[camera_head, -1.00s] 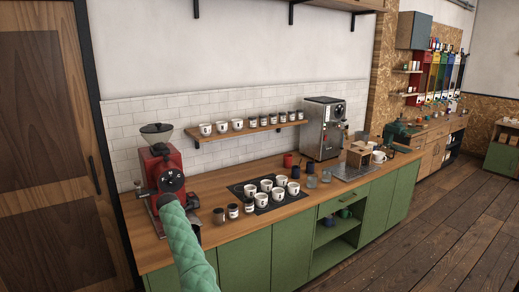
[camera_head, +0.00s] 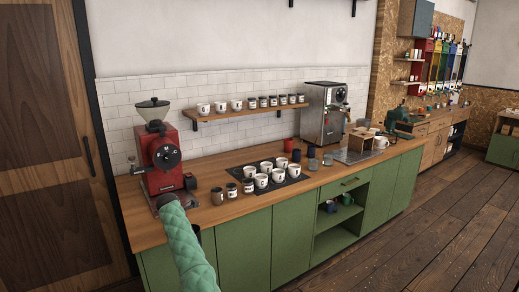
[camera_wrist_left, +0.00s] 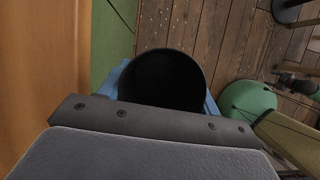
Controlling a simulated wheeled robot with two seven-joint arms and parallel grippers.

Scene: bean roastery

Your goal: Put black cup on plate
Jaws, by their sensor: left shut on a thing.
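My left gripper (camera_wrist_left: 166,98) is shut on a black cup (camera_wrist_left: 165,75), whose dark round opening faces the left wrist camera. Blue finger edges show on both sides of the cup. In the head view my green-sleeved left arm reaches up to the near left part of the counter; the held cup is not clearly visible there. I cannot pick out a plate for certain in either view. My right gripper is not in view.
The wooden counter (camera_head: 232,214) carries a red grinder (camera_head: 160,178), several white cups (camera_head: 262,181) on dark mats, dark cups (camera_head: 297,155), a red cup (camera_head: 288,145) and an espresso machine (camera_head: 325,115). Green cabinets (camera_head: 245,250) are below. A shelf (camera_head: 245,111) holds more cups.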

